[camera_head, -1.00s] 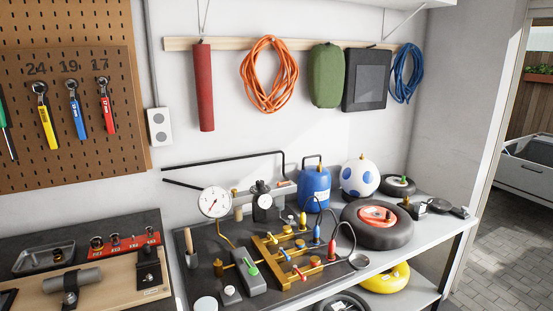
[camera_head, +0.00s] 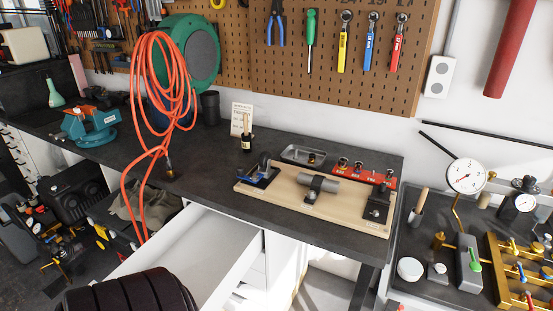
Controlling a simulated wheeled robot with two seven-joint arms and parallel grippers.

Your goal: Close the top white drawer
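The top white drawer (camera_head: 190,255) is pulled open from under the dark workbench, left of the middle in the head view. Its inside looks empty in the part that shows. A dark ribbed round thing (camera_head: 128,295) at the bottom edge hides the drawer's near end. Neither of my grippers shows in this view.
The dark workbench top (camera_head: 225,175) carries a teal vise (camera_head: 92,125), an orange hose (camera_head: 165,90) hanging over the front edge, and a wooden fixture board (camera_head: 290,198). A bag (camera_head: 145,205) and black equipment (camera_head: 75,190) sit left of the drawer.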

